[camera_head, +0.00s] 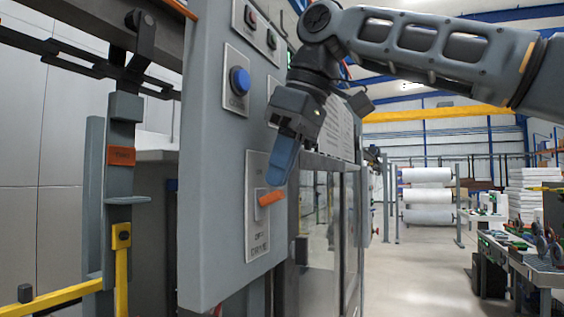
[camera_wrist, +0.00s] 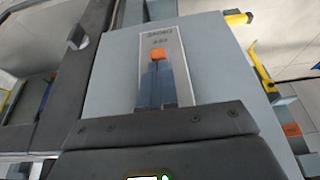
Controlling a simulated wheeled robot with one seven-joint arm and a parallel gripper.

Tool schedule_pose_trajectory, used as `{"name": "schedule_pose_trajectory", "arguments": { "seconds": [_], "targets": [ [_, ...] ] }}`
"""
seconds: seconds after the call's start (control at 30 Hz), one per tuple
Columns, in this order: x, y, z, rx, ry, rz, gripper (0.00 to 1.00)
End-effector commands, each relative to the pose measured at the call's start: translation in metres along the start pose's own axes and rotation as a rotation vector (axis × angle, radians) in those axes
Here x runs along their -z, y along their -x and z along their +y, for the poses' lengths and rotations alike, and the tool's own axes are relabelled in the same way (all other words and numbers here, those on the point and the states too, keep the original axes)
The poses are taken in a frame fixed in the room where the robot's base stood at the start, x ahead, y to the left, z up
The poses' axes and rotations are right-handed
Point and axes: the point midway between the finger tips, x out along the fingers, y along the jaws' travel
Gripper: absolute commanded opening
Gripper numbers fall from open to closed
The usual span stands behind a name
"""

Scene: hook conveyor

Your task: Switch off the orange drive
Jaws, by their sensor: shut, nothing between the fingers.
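The orange drive handle (camera_head: 270,198) sticks out from a light plate (camera_head: 257,228) low on the grey control panel. The plate reads OFF and DRIVE below the handle. My gripper (camera_head: 277,178) points down in front of the plate, its blue fingers shut and empty, tips just above the handle. In the wrist view the fingers (camera_wrist: 156,84) end right at the orange handle (camera_wrist: 160,54), and the plate's lettering shows upside down beyond it. I cannot tell whether the tips touch the handle. The fingers hide part of the plate.
A blue button (camera_head: 239,79) sits higher on the panel (camera_head: 212,170), with smaller red and green buttons above. A hanging grey carrier with an orange tag (camera_head: 121,156) and a yellow rail (camera_head: 50,297) are at the left. Open floor (camera_head: 415,280) lies to the right.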

Motion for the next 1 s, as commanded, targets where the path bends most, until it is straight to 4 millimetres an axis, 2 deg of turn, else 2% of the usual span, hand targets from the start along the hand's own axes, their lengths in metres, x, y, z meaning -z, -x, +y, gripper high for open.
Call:
{"name": "schedule_pose_trajectory", "arguments": {
  "seconds": [1.0],
  "targets": [
    [-0.010, -0.007, -0.001, 0.002, 0.001, 0.256, 0.00]
  ]
}}
